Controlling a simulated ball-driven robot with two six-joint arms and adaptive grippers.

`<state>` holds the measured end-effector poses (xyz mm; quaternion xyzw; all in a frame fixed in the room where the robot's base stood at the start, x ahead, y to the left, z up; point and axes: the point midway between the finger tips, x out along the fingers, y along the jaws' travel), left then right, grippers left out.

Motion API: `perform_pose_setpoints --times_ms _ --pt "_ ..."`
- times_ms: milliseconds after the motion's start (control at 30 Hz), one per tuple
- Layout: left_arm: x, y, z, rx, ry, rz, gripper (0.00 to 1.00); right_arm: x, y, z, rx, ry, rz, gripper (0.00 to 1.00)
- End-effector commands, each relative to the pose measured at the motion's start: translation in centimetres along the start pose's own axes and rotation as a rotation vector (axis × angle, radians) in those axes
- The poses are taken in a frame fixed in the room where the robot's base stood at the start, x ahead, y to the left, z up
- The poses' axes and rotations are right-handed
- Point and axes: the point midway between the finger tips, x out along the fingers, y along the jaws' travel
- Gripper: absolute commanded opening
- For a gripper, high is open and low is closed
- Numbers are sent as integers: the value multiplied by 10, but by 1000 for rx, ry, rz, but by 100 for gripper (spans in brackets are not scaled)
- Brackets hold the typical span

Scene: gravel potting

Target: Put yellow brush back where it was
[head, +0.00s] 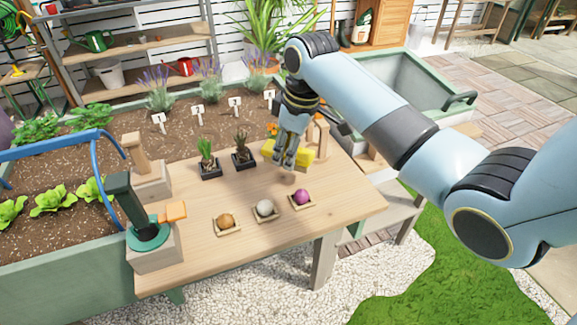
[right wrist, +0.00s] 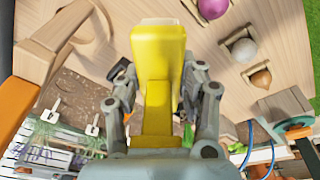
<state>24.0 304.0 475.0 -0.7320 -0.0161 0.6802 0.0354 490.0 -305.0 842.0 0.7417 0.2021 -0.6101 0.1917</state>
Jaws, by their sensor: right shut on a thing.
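The yellow brush (head: 302,156) is at my right gripper (head: 287,163), over the back right part of the wooden table (head: 330,205). The right wrist view shows the brush (right wrist: 158,55) as a broad yellow block with a narrower part running back between the fingers. My right gripper (right wrist: 157,105) is shut on that narrower part. I cannot tell whether the brush touches the tabletop. A wooden frame (head: 321,135) stands just behind and right of the gripper. My left gripper is not in view.
Two small black-potted plants (head: 208,165) (head: 243,156) stand left of the gripper. A block with a green tool (head: 148,236) stands at the left.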

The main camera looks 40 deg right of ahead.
Motion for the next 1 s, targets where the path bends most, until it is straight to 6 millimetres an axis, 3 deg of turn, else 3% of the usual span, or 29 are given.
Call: perform_pose_setpoints --times_ms 167,333,700,733,900,1000 --pt "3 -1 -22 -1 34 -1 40 20 1 2 0 -3 -2 0" --pt "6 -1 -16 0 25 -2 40 40 0 6 0 -1 1 0" --pt "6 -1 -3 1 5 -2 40 44 0 6 0 0 1 0" --pt "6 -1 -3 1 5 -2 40 44 0 7 0 0 1 40" --pt "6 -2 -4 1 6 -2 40 44 0 6 -1 0 1 62" --pt "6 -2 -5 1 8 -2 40 44 0 7 0 0 1 62"
